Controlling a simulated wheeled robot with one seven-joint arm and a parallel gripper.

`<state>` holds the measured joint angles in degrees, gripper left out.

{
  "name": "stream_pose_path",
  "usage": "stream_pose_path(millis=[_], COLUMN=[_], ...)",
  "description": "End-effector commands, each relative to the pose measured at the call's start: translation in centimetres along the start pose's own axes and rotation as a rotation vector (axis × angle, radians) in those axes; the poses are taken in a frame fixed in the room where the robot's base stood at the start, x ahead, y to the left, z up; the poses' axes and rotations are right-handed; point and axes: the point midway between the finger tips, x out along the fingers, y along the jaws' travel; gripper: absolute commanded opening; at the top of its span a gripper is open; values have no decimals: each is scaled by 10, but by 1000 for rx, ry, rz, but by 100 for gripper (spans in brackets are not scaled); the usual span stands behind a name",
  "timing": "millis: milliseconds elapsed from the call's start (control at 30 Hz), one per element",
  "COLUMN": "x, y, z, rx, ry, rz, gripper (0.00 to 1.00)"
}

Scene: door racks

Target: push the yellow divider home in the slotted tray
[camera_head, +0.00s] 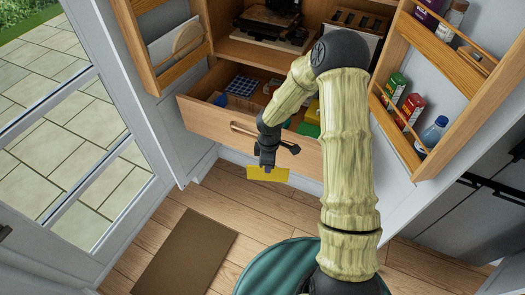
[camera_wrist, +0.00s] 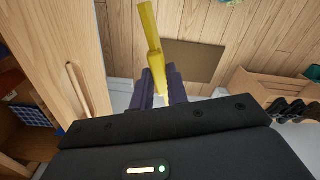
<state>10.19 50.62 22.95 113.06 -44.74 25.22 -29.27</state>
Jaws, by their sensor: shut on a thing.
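The yellow divider (camera_head: 268,174) is a thin flat plate. My gripper (camera_head: 267,164) is shut on it and holds it in the air in front of the open drawer, above the floor. In the wrist view the divider (camera_wrist: 151,35) stands out past the fingers (camera_wrist: 160,88) and shows nearly edge-on. I cannot tell for sure which thing is the slotted tray. A blue gridded piece (camera_head: 242,86) lies in the drawer, apart from the divider, and a rack with slots (camera_head: 352,18) stands on the shelf above, partly behind my arm.
The open wooden drawer (camera_head: 222,121) holds several small items, partly hidden by my arm. Open cupboard doors with racks stand on both sides; the right rack (camera_head: 452,45) holds boxes and a bottle. A brown mat (camera_head: 185,258) lies on the floor. The space before the drawer is free.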

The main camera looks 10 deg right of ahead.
Motion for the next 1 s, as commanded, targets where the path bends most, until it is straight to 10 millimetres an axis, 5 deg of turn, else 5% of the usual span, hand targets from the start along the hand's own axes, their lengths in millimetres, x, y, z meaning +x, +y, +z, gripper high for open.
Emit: stream_pose_path(millis=[700,1000], x=[98,103], y=[-2,-2], z=[52,57], rx=[1206,1329], ry=[-2,-2], rz=[0,1], gripper=[0,0])
